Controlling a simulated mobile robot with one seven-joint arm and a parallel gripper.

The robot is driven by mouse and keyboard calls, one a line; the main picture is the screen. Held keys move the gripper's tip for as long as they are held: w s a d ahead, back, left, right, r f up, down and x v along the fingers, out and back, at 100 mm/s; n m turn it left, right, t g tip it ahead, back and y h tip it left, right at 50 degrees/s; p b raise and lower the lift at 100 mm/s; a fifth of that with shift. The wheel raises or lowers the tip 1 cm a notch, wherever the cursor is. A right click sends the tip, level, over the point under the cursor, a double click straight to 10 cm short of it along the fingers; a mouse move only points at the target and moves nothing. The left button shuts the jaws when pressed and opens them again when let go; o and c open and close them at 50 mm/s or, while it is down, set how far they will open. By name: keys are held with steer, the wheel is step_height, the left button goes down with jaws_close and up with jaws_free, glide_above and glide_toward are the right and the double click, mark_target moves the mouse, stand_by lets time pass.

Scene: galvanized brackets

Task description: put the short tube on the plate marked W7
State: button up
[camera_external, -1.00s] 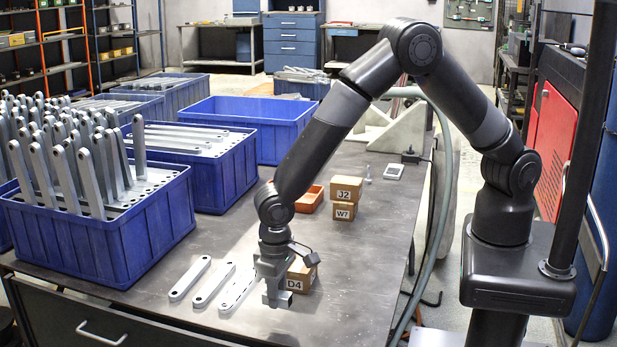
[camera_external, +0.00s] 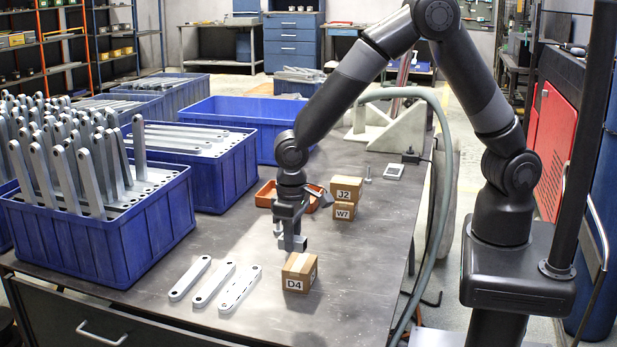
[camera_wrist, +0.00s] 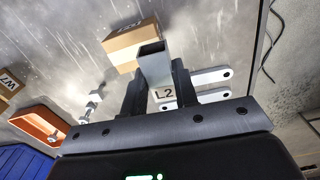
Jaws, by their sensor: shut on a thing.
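My gripper (camera_external: 291,232) is shut on a short grey square tube (camera_external: 293,243), held above the bench behind the D4 box. In the wrist view the tube (camera_wrist: 153,62) sits between the fingers (camera_wrist: 158,88), its hollow end showing. A white label reading L2 shows on it at the fingers. The W7 box also shows at the left edge of the wrist view (camera_wrist: 9,88).
The D4 box (camera_external: 299,272) stands in front of my gripper. Several flat grey links (camera_external: 213,284) lie left of it. An orange tray (camera_external: 267,194) is behind my gripper. Blue crates (camera_external: 150,235) line the left. The bench right of the D4 box is clear.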

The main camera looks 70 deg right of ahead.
step_height(320, 180, up, 6)
steer(key=shift+w+d+r, duration=0.1)
steer(key=shift+w+d, duration=0.05)
steer(key=w+d+m, duration=0.2)
steer(key=w+d, duration=0.2)
steer(key=d, duration=0.7)
steer(key=w+d+m, duration=0.3)
steer(key=w+d, duration=0.1)
steer(key=d, duration=0.7)
steer(key=s+d+m, duration=0.1)
steer(key=d+m, duration=0.3)
steer(key=d, duration=1.7)
steer(key=s+d+m, duration=0.2)
steer(key=s+d, duration=0.4)
steer(key=d, duration=0.6)
steer(key=s+d+m, duration=0.2)
steer(key=s+d, duration=0.5)
steer(key=d, duration=0.5)
steer(key=s+d+m, duration=0.4)
steer(key=s+d, duration=1.1)
steer(key=s, duration=0.4)
glide_above(393, 172)
steer(key=s, duration=0.1)
step_height(393, 172, down, 12)
steer(key=shift+r, duration=0.1)
steer(key=shift+w+f, duration=0.35)
steer(key=shift+w, duration=0.15)
steer(key=shift+f, duration=1.95)
